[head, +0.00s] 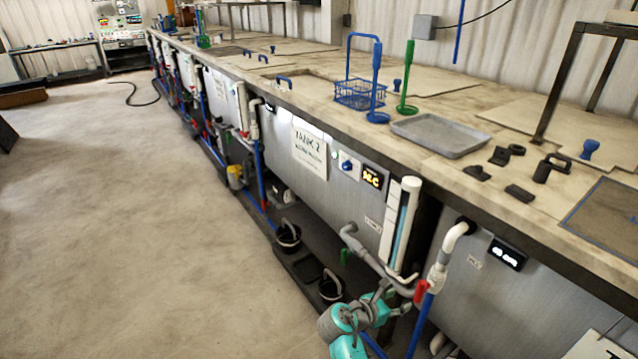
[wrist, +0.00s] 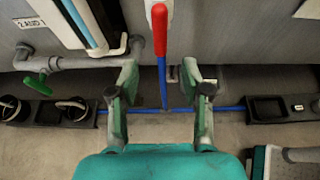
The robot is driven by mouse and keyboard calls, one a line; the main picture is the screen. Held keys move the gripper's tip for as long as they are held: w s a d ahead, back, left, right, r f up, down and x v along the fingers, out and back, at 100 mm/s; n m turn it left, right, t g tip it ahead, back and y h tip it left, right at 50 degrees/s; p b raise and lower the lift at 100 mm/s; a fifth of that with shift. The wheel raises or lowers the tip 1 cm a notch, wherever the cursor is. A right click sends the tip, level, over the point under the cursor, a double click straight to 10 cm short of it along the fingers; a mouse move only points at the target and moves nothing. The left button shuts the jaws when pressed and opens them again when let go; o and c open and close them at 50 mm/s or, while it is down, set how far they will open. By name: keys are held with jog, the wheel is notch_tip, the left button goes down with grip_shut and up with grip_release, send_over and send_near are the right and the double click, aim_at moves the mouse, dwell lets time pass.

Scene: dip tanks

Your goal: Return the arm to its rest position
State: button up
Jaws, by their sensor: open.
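My gripper (head: 382,292) is at the lower middle of the head view, low in front of the tank fronts and close to the pipework. In the wrist view my gripper (wrist: 158,75) has its two fingers wide apart, with nothing held between them. A red valve handle (wrist: 160,30) is just beyond the fingertips, with a blue pipe (wrist: 163,85) below it showing between the fingers. The red handle also shows in the head view (head: 421,291), right of the gripper. My arm is partly in view at the bottom; its rest position is not marked in either view.
The tank 2 front (head: 325,180) and grey pipe (head: 365,250) are close by. A green valve handle (wrist: 36,85) is left of the fingers. Black buckets (head: 331,287) stand low beside the tanks. The counter (head: 440,185) holds a grey tray (head: 440,136). Open floor (head: 130,240) lies left.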

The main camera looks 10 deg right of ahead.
jog(key=s+a+f+m+t+y, duration=0.3)
jog(key=s+a+f+y, duration=0.1)
jog(key=s+f, duration=0.75)
jog(key=s+a+f+m+t+y, duration=0.1)
jog(key=s+a+m+y, duration=0.15)
jog(key=s, duration=0.45)
jog(key=s+a+m+t+y, duration=0.1)
jog(key=s+a+m+y, duration=0.15)
jog(key=s, duration=0.35)
jog(key=s+a+r+m+t+y, duration=0.1)
jog(key=s+a+r+m, duration=0.2)
jog(key=s, duration=0.3)
jog(key=s+a+r+m+t+y, duration=0.1)
jog(key=s+a+r+m+y, duration=0.1)
jog(key=s+r, duration=0.3)
jog(key=s+a+r+m+t, duration=0.1)
jog(key=s+r+m+t, duration=0.2)
jog(key=s+r+m, duration=0.6)
notch_tip(320, 180, up, 6)
jog(key=shift+s+a+r+y, duration=0.1)
jog(key=shift+s+a+y, duration=0.25)
jog(key=shift+s, duration=0.45)
dwell(2.5)
